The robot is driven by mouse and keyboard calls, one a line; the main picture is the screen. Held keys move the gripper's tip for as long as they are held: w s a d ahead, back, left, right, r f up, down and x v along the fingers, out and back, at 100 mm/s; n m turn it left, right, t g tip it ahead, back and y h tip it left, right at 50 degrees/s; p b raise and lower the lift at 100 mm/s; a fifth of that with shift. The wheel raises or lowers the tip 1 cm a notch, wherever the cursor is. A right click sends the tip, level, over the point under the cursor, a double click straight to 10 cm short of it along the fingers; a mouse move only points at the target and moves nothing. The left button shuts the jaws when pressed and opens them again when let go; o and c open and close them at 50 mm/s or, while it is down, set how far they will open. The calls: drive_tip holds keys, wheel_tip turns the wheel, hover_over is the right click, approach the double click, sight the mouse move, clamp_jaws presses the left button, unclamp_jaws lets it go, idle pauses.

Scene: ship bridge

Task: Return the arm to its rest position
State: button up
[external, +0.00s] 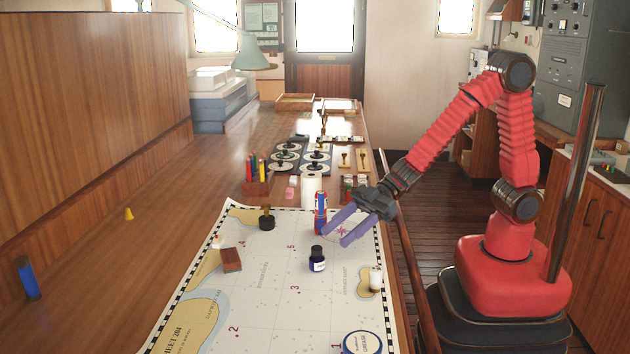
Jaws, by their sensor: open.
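My red arm reaches left from its base, beside the table, over the near part of the wooden table (165,215). My gripper (335,236) has purple fingers spread open, with nothing seen between them. It is over the chart (268,325), just right of a red and blue can (321,222). I cannot tell whether a finger touches the can. A dark ink bottle (317,260) stands on the chart below and left of the fingertips. The arm is bent at the elbow, high above the base.
A brown block (231,260), a dark stamp (267,218), a white candle-like item (376,279) and a round tin (362,343) are on the chart. A pencil holder (256,187) and dials (313,166) stand behind. A dark post (578,185) rises beside my base.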

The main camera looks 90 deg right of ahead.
drive_tip(key=w+d+r+m+t+h, duration=0.2)
drive_tip(key=d+r+m+t, duration=0.1)
drive_tip(key=d+r, duration=0.45)
drive_tip(key=s+d+r+m+g+h, duration=0.1)
drive_tip(key=s+d+m+h, duration=0.15)
drive_tip(key=d, duration=0.25)
drive_tip(key=s+d+r+m+h, duration=0.1)
drive_tip(key=s+d+h, duration=0.2)
drive_tip(key=d, duration=0.2)
drive_tip(key=s+d+f+m+g, duration=0.1)
drive_tip(key=s+d+g, duration=0.1)
drive_tip(key=s, duration=0.9)
drive_tip(key=s+d+f+g+h, duration=0.1)
drive_tip(key=s+g, duration=0.3)
drive_tip(key=s, duration=0.8)
drive_tip(key=shift+s+d+f+m+g, duration=0.2)
drive_tip(key=shift+d+f+m+g, duration=0.15)
drive_tip(key=shift+d+f, duration=0.35)
